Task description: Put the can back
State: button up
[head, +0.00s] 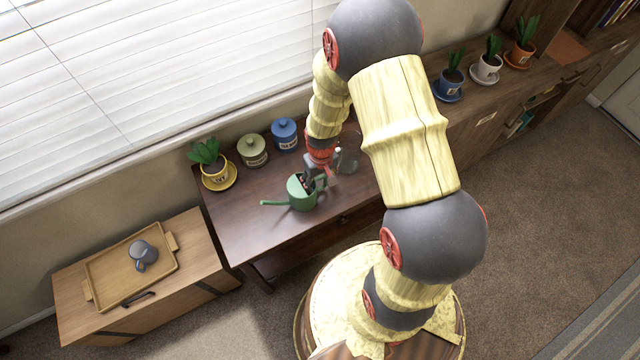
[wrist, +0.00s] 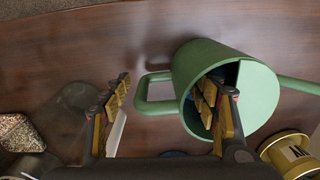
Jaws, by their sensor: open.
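The green watering can (head: 302,192) stands on the dark wooden desk (head: 262,228), its spout pointing left in the head view. In the wrist view the can (wrist: 213,62) has its open top towards me, with its handle on the left and its spout on the right. My gripper (head: 318,176) is at the can, low over the desk. In the wrist view my gripper (wrist: 163,86) is open. One finger overlaps the can's opening and the other is left of the handle, so the handle lies between them. I cannot tell whether either finger touches the can.
A clear glass vessel (head: 348,155) stands close right of my gripper. A green canister (head: 252,151), a blue canister (head: 285,134) and a yellow potted plant (head: 214,170) line the desk's back. A tray (head: 112,290) with a grey mug (head: 143,254) sits on the low cabinet, left.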

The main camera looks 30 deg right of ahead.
notch_tip(320, 180, up, 12)
jog(key=p, duration=0.3)
jog(key=shift+d+p, duration=0.1)
jog(key=shift+p, duration=0.2)
notch_tip(320, 180, up, 12)
jog(key=a+t, duration=0.2)
jog(key=s+a+r+t, duration=0.1)
jog(key=s+a+r, duration=0.1)
jog(key=s+r, duration=0.5)
jog(key=s+a+r+t, duration=0.2)
jog(key=s+r, duration=0.4)
jog(key=r, duration=0.7)
jog(key=shift+s+a+r+t, duration=0.2)
jog(key=shift+s+r+t, duration=0.1)
jog(key=shift+s, duration=0.05)
